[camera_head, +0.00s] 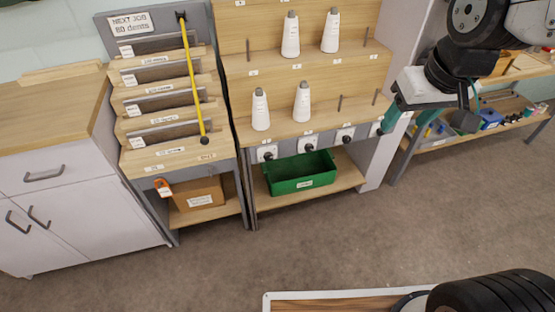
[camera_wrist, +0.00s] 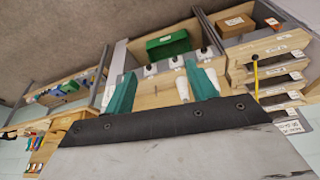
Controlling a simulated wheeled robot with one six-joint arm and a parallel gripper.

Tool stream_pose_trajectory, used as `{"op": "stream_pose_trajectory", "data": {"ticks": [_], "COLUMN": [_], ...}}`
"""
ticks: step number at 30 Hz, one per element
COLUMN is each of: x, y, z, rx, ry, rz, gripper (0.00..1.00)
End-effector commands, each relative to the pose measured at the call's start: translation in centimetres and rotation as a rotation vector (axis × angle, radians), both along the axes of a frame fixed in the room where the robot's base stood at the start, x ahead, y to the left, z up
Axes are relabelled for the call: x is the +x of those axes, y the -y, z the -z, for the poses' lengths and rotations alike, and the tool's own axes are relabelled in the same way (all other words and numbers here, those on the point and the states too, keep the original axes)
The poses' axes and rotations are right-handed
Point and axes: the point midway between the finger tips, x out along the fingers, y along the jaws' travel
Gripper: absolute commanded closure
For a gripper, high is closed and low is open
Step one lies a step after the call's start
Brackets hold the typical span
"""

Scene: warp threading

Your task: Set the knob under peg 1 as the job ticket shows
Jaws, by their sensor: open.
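The wooden peg rack (camera_head: 243,58) holds white cones (camera_head: 290,35) on some pegs; other pegs are bare. Several knobs with dark handles on pale plates line its lower front edge, among them the leftmost knob (camera_head: 267,153), a middle knob (camera_head: 308,146) and another knob (camera_head: 345,137). Small peg labels and knob settings are too small to read. A white ticket (camera_head: 131,24) at the upper left reads "NEXT JOB 60 dents". My gripper (camera_wrist: 160,70) is open and empty, its teal fingers spread.
A green bin (camera_head: 300,172) sits on the shelf below the knobs. To the left stand a slotted rack with a yellow strap (camera_head: 192,80), a cardboard box (camera_head: 197,192) and a white cabinet (camera_head: 75,195). A bench with bins (camera_head: 490,115) is at right.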

Motion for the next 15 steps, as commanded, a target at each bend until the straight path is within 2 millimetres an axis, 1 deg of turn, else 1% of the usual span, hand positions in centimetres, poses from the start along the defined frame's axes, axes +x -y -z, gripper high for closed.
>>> {"op": "stream_pose_trajectory", "data": {"ticks": [1,2,3,5,6,8,9,11,12,14,15], "x": [2.8,4.4,6.6,9.7,11.8,14.7,16.5,19.2,20.9,23.2,24.6], "y": [-0.8,-1.4,-2.1,-3.2,-4.0,-5.2,-6.1,-7.4,-8.3,-9.6,-10.4], "z": [0.9,1.4,2.0,3.1,3.8,5.2,6.1,7.7,8.8,10.6,11.9], "rx": [0.001,0.001,0.002,0.002,0.001,-0.002,-0.004,-0.009,-0.013,-0.017,-0.029], "ry": [0.029,0.055,0.093,0.145,0.183,0.237,0.272,0.329,0.365,0.420,0.457], "rz": [-0.030,-0.048,-0.070,-0.102,-0.124,-0.154,-0.174,-0.202,-0.221,-0.246,-0.260], "gripper": [0.44,0.44,0.44,0.44,0.44,0.44,0.44,0.44,0.44,0.44,0.44]}}
